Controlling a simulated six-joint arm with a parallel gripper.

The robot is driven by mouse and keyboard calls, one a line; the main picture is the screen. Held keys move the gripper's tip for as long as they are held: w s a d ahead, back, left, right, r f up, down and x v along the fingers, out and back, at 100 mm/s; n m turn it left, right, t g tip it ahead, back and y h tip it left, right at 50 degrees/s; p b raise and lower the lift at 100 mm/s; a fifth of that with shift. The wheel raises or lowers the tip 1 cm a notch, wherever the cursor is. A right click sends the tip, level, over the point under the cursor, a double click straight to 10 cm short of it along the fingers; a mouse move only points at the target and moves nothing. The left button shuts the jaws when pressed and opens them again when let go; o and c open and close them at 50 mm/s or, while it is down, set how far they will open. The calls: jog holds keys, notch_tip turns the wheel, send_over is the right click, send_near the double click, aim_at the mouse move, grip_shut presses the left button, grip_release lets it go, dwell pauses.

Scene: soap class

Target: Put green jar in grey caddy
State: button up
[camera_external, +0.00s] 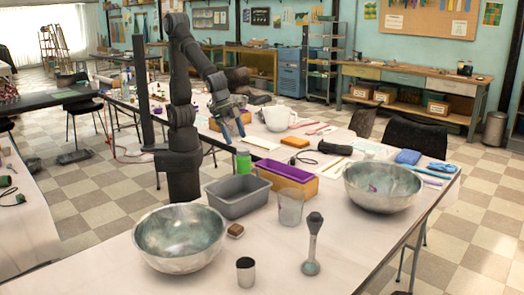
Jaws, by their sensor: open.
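The green jar (243,161) stands upright on the table behind the grey caddy (238,210). The caddy is an open rectangular tub, and it looks empty in the part I can see. The caddy's rear edge may hide the jar's base. Nothing is between the fingers.
A wooden box with a purple liner (288,172) stands close to the caddy's right. A clear beaker (290,207) is in front of it. Large metal bowls stand at front left (180,240) and right (383,187). A small brown block (236,231) lies before the caddy. A white pitcher (277,118) is farther back.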

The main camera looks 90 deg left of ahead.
aim_at(241, 148)
jog(key=shift+v, duration=1.35)
jog(key=x, duration=1.2)
jog(key=shift+f, duration=0.2)
jog(key=shift+r, duration=0.55)
